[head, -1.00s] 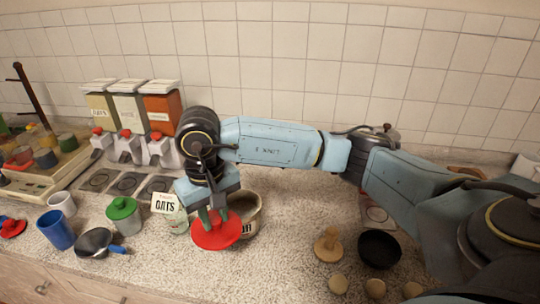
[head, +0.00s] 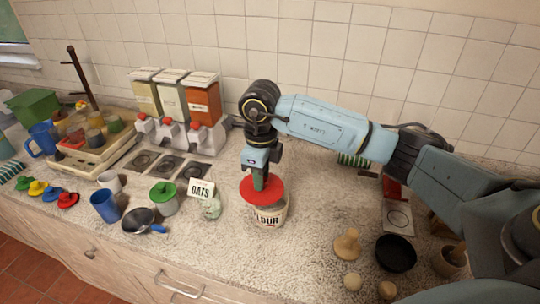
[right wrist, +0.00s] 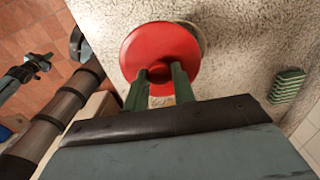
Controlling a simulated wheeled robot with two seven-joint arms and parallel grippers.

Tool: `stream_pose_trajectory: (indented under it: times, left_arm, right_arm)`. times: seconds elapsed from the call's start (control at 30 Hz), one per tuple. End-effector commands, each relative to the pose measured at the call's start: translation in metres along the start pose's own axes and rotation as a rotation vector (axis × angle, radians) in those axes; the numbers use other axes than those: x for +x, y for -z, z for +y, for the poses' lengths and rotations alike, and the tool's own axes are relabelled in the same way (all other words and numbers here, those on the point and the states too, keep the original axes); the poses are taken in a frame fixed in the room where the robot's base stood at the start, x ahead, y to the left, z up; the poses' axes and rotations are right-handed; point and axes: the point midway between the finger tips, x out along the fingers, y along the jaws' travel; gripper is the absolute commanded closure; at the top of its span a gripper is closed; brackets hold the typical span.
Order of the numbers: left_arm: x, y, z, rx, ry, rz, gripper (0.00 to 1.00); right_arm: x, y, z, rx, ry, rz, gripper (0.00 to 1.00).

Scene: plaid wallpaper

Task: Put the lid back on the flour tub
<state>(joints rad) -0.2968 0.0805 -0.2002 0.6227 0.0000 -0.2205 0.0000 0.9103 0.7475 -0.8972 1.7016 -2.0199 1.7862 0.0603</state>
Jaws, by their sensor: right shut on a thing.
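The red lid (head: 262,191) is a round disc with a knob. My right gripper (head: 260,180) is shut on the knob and points down from above. The cream flour tub (head: 268,216), with dark lettering, stands upright under the lid, its opening hidden in the head view. In the right wrist view the lid (right wrist: 160,52) sits between the green fingers (right wrist: 160,80), and a pale edge of the tub (right wrist: 196,36) shows past its upper right. I cannot tell whether lid and rim touch. What looks like my left gripper (right wrist: 38,62) shows small at the left; its jaws are unclear.
Dispensers (head: 172,100) are behind. A wooden piece (head: 347,244) and a black bowl (head: 396,253) are at the right.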

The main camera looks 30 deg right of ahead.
Motion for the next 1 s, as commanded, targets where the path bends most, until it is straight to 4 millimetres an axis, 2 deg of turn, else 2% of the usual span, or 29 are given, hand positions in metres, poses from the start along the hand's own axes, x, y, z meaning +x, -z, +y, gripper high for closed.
stream_pose_trajectory:
  times: [0.03, 0.2, 0.4, 0.6, 0.77, 1.0]
  left_arm:
    - [-0.008, 0.001, 0.0, 0.0, 0.0, 0.001, 1.0]
    - [-0.02, 0.002, 0.0, 0.0, -0.001, 0.001, 1.0]
    - [-0.029, 0.003, 0.0, 0.0, -0.001, 0.0, 1.0]
    - [-0.031, 0.001, 0.0, 0.0, -0.001, -0.003, 1.0]
    - [-0.027, -0.001, 0.001, 0.0, -0.001, -0.005, 1.0]
    - [-0.014, -0.003, 0.001, 0.0, -0.002, -0.006, 1.0]
  right_arm:
    - [-0.005, 0.002, -0.004, 0.124, -0.001, 0.002, 0.96]
    - [-0.011, 0.006, -0.016, 0.542, 0.002, 0.005, 0.96]
    - [-0.014, 0.01, -0.026, 0.893, 0.005, 0.008, 0.96]
    - [-0.013, 0.011, -0.03, 1.034, 0.008, 0.008, 0.96]
    - [-0.008, 0.011, -0.03, 1.045, 0.008, 0.008, 0.96]
    - [0.009, 0.011, -0.03, 1.043, 0.007, 0.009, 0.96]
